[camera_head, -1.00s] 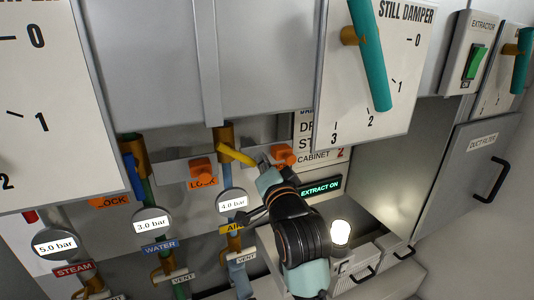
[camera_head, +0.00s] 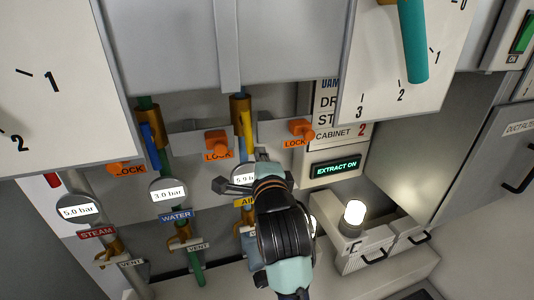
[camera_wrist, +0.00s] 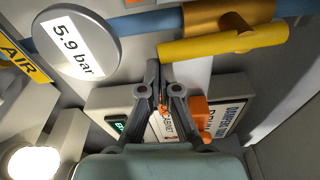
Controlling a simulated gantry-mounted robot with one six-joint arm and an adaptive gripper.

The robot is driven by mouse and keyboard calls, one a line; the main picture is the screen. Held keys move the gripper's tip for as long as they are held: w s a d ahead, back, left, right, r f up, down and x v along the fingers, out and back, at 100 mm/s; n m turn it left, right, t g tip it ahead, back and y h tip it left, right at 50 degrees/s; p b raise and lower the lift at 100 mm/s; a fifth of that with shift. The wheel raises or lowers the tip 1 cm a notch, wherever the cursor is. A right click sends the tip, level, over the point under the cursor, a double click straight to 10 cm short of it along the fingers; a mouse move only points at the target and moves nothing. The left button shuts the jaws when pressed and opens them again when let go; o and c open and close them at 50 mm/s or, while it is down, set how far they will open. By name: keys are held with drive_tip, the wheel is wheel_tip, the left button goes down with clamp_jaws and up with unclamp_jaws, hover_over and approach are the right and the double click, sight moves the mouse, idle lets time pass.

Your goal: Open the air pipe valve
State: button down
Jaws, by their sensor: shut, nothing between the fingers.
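The air valve has a yellow handle (camera_head: 248,130) below a brass body (camera_head: 240,103) on the blue air pipe. In the wrist view the yellow handle (camera_wrist: 225,43) lies nearly parallel to the blue pipe (camera_wrist: 142,22). The air gauge (camera_wrist: 75,45) reads 5.9 bar; in the head view my gripper partly covers it. My gripper (camera_head: 262,155) is shut and empty, just right of the handle's lower end. In the wrist view the closed fingertips (camera_wrist: 159,65) are close to the handle's free end; contact cannot be told.
Orange locks (camera_head: 218,142) (camera_head: 300,128) flank the air valve. The water valve's blue handle (camera_head: 152,142) and water gauge (camera_head: 167,191) are to the left. A lit sign (camera_head: 335,168) reads EXTRACT ON. A glowing lamp (camera_head: 353,214) stands at the lower right.

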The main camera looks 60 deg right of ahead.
drive_tip(key=shift+w+a+f, duration=0.1)
drive_tip(key=shift+w+a, duration=0.15)
idle(0.6)
